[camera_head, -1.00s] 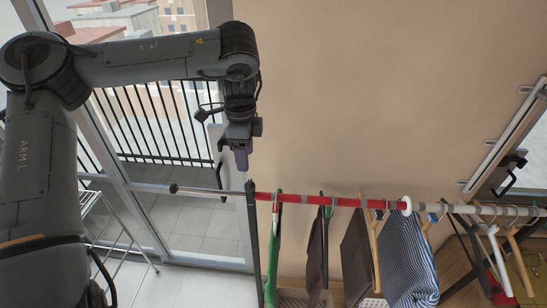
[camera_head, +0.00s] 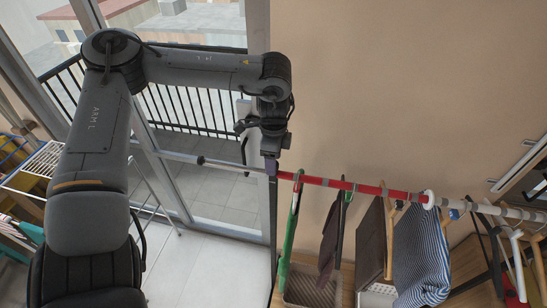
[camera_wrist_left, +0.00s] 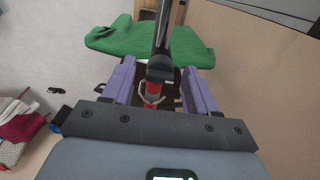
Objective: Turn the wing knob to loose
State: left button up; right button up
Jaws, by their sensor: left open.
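My left gripper (camera_head: 272,167) is over the top of the dark upright post (camera_head: 273,215), where the red rail (camera_head: 320,181) meets it. In the left wrist view the gripper (camera_wrist_left: 158,68) is open, with its two purple fingers on either side of a dark fitting (camera_wrist_left: 160,72) at the post and rail joint. The wing knob cannot be clearly told apart from the fitting. I cannot tell whether the fingers touch anything. My right gripper is not in view.
Green (camera_head: 290,230), brown and striped (camera_head: 420,262) clothes hang along the rail to the right. A white ring (camera_head: 428,199) sits on it. A thin grey bar runs left to a round black end (camera_head: 201,161). A glass door and balcony railing stand behind.

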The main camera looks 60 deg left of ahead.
pick_arm(q)
jog(key=shift+f, duration=0.1)
jog(key=shift+c, duration=0.6)
jog(key=c, duration=0.9)
jog(key=shift+c, duration=0.2)
